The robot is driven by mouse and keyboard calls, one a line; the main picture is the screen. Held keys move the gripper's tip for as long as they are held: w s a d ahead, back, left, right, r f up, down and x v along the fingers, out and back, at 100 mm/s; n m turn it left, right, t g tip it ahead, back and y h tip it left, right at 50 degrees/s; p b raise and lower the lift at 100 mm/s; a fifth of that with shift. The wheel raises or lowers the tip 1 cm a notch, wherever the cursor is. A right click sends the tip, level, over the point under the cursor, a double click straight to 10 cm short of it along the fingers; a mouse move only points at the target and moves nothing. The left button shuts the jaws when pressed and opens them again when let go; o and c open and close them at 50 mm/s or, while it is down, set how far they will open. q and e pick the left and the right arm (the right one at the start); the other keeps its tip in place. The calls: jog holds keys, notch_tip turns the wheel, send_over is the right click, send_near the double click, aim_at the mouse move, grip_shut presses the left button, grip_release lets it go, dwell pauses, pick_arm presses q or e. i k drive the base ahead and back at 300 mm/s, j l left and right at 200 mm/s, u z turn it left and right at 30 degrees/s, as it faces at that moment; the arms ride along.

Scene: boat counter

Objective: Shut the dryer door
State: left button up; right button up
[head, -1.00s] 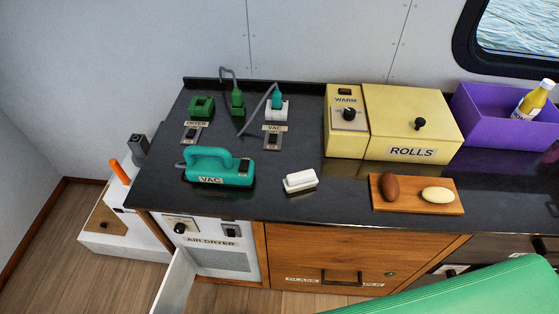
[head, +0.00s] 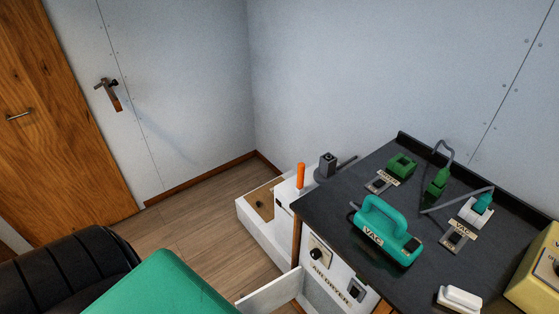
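The air dryer (head: 322,267) is a white unit set under the left end of the dark counter, with a knob and an "AIR DRYER" label on its front. Its white door (head: 270,293) stands open, sticking out from the front toward the lower left; its lower part is cut off by the frame's bottom edge. Neither of my grippers is in the head view, so I cannot see whether they are open or shut.
A green padded surface (head: 168,288) and a black ribbed seat (head: 62,272) fill the lower left. A teal vac (head: 385,232) stands on the counter (head: 325,208). A white stepped unit (head: 262,232) stands left of the counter. Wooden floor (head: 185,232) lies open between.

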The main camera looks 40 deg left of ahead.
aim_at(274, 296)
jog(key=j+z, duration=0.5)
jog(key=z, duration=0.2)
jog(key=k+j+z, duration=0.1)
jog(key=z, duration=0.2)
jog(key=k+j+z, duration=0.1)
jog(key=j, duration=0.35)
jog(key=k+j+z, duration=0.1)
jog(key=k+j, duration=0.15)
jog(key=j, duration=0.2)
jog(key=k+j+z, duration=0.1)
jog(key=j, duration=0.3)
jog(key=k+j+z, duration=0.1)
jog(key=k+j, duration=0.2)
jog(key=j, duration=0.15)
jog(key=k+j+z, duration=0.1)
jog(key=k+j, duration=0.35)
jog(key=j, duration=0.2)
jog(key=k+j, duration=0.2)
jog(key=j, duration=0.15)
